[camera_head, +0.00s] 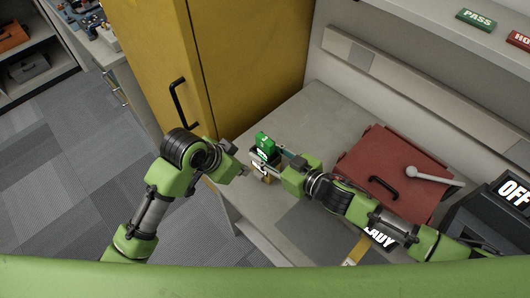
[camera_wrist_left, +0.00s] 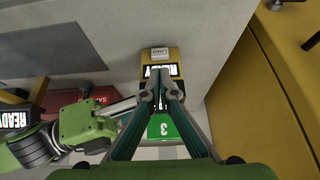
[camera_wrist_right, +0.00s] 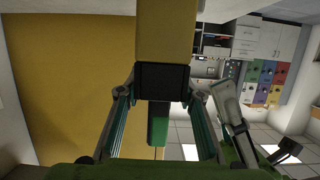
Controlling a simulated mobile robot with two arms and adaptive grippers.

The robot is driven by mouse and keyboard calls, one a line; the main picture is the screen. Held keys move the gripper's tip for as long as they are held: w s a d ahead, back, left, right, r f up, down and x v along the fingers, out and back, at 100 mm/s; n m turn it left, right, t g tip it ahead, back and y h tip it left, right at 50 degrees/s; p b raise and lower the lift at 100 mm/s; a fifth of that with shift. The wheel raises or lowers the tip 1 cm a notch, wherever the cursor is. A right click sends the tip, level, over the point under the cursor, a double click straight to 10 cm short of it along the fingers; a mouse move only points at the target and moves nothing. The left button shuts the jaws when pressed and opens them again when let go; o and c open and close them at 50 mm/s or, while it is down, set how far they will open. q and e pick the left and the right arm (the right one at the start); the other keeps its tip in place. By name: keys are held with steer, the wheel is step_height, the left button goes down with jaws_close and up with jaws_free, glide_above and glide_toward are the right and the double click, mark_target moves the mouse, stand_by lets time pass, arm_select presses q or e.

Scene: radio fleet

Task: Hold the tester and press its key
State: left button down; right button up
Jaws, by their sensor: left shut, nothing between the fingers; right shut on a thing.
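My right gripper (camera_head: 280,157) is shut on a yellow tester (camera_wrist_left: 174,54) and holds it up over the counter's left part. In the left wrist view the tester shows a READY display (camera_wrist_left: 152,71) and a pale key marked LOAD (camera_wrist_left: 159,53). A green block marked 3 (camera_wrist_left: 163,127) sits at its other end; it also shows in the head view (camera_head: 265,141). My left gripper (camera_wrist_left: 161,80) is shut and empty, with its tips in front of the tester near the display. Whether the tips touch it, I cannot tell. The tips hide part of the display.
A red case (camera_head: 400,160) with a black handle lies on the grey counter (camera_head: 310,110). A second READY unit (camera_head: 380,238) is partly hidden by my right arm. An OFF box (camera_head: 505,200) stands far right. A yellow cabinet (camera_head: 230,60) rises behind my left gripper.

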mark_target(258, 175)
arm_select(q)
steer(key=a+f+m, duration=0.1)
steer(key=f, duration=0.1)
steer(key=a+f+m+t, duration=0.1)
steer(key=f, duration=0.1)
steer(key=s+a+f+m+t, duration=0.1)
steer(key=f, duration=0.1)
steer(key=shift+f+m+y, duration=0.1)
steer(key=shift+m+y, duration=0.3)
steer(key=s+f+m, duration=0.1)
steer(key=m, duration=0.1)
steer(key=s+a+f+m+t, duration=0.2)
steer(key=m, duration=0.1)
steer(key=shift+s+a+f+m, duration=0.15)
steer(key=shift+s+m, duration=0.15)
steer(key=shift+s, duration=0.1)
steer(key=shift+s+f+m+t, duration=0.1)
steer(key=shift+s+m+t, duration=0.4)
steer(key=shift+m, duration=0.3)
steer(key=shift+w+d, duration=3.1)
steer(key=shift+w, duration=0.05)
steer(key=shift+w+d, duration=0.3)
